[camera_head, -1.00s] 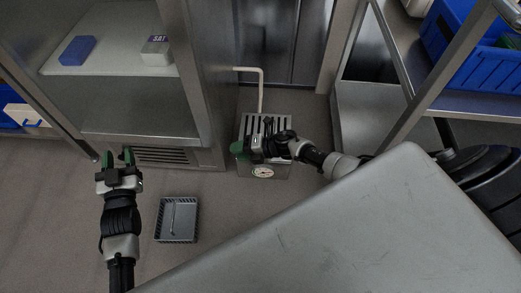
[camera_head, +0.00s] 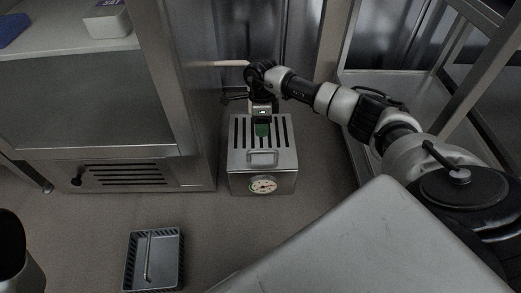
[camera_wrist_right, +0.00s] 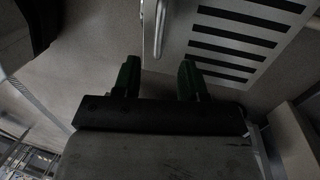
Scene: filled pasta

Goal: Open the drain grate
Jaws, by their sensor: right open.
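The drain grate (camera_head: 240,152) is a slotted grey metal lid on a box on the floor, with dark parallel slots. It lies flat and closed. A small loop handle (camera_head: 262,158) sits near its front edge. My right gripper (camera_head: 262,130) points down over the slots, behind the handle. In the right wrist view my right gripper (camera_wrist_right: 158,76) has its two green fingers apart with nothing between them. There the handle (camera_wrist_right: 159,30) is ahead of the gap between the fingers, and the slotted grate (camera_wrist_right: 180,45) fills the upper right. My left gripper is out of view.
A round gauge (camera_head: 263,185) is on the box front. A grey basket (camera_head: 154,262) with a thin rod in it lies on the floor at front left. A metal cabinet (camera_head: 165,100) stands left of the box, and a shelf rack (camera_head: 475,95) stands right. Floor before the box is clear.

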